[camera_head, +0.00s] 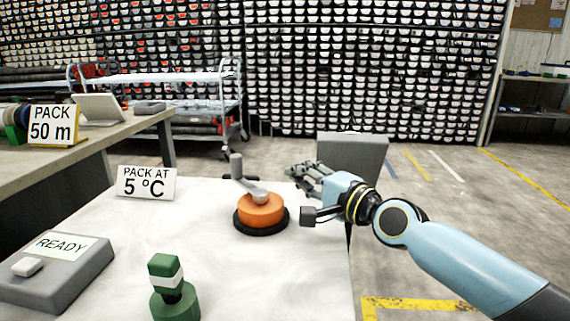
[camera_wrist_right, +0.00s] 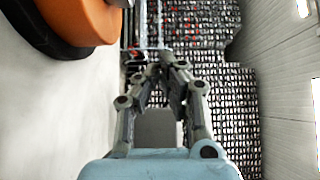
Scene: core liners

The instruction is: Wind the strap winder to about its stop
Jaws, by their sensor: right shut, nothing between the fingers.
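The strap winder (camera_head: 262,211) stands on the white table, an orange drum on a black base. Its grey crank arm lies across the top, with an upright grey handle (camera_head: 236,166) at the far left end. My right gripper (camera_head: 294,170) is just right of the winder, pointing left and away, apart from the handle. In the right wrist view my right gripper (camera_wrist_right: 166,58) has its fingertips together with nothing between them. The orange drum (camera_wrist_right: 88,20) shows at the upper left there; the crank handle is out of that view. My left gripper is not in view.
On the white table (camera_head: 240,285) stand a green and white knob-like object (camera_head: 168,284), a grey READY box (camera_head: 60,270) with a white button, and a PACK AT 5 °C sign (camera_head: 146,183). A grey box-like object (camera_head: 352,158) stands behind my right gripper.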

